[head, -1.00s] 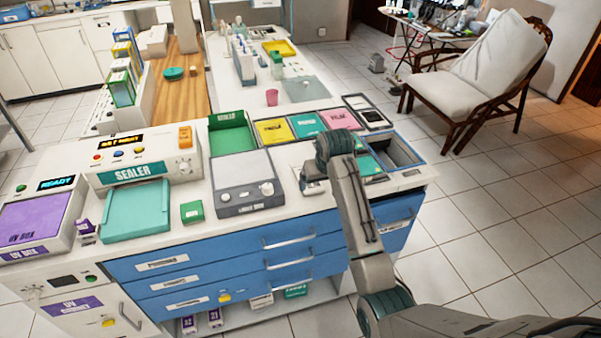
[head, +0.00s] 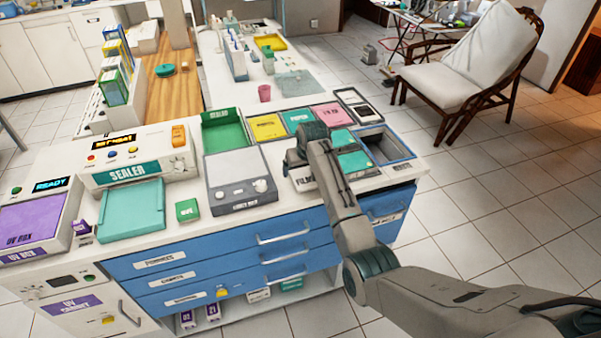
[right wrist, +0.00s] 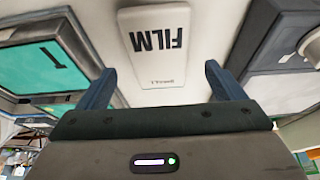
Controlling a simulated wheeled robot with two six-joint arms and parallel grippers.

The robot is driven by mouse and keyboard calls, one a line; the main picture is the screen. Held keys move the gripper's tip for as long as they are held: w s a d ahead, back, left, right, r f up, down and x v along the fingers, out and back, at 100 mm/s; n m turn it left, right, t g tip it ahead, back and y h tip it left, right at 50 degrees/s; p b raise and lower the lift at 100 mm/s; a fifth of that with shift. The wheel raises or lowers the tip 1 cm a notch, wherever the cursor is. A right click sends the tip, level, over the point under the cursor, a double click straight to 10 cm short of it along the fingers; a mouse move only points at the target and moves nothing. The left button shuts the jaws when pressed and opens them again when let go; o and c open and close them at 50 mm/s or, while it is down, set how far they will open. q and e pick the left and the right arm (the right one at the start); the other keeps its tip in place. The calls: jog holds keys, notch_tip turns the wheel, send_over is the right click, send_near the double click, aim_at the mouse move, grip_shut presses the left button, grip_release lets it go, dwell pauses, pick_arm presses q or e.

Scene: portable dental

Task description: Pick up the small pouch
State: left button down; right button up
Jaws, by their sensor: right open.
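My right gripper (head: 297,160) is over the worktop, just right of the grey-topped light box. In the right wrist view the right gripper (right wrist: 160,82) is open, its two blue fingers apart. A small white packet marked FILM (right wrist: 152,42) lies flat on the white top, ahead of and between the fingers, not gripped. In the head view the FILM packet (head: 304,184) is partly hidden by my right arm. I cannot tell whether it is the small pouch; no other thing is clearly readable as one. My left gripper is not in view.
The light box (head: 237,190) stands left of the gripper. Yellow (head: 267,128), teal (head: 299,119) and pink (head: 331,115) trays lie behind it. A teal-covered tray (head: 354,161) and an open grey bin (head: 384,147) are to the right. The sealer (head: 140,158) stands further left.

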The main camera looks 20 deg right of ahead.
aim_at(301, 174)
jog(key=shift+x, duration=1.5)
jog(key=c, duration=1.1)
jog(key=shift+r, duration=0.1)
jog(key=shift+w+r, duration=0.1)
jog(key=shift+r, duration=0.4)
jog(key=shift+b+v, duration=0.85)
jog(key=shift+v, duration=0.25)
jog(key=s+a+r+b, duration=0.1)
jog(key=s+b, duration=0.2)
jog(key=s, duration=1.2)
jog(key=shift+r, duration=0.4)
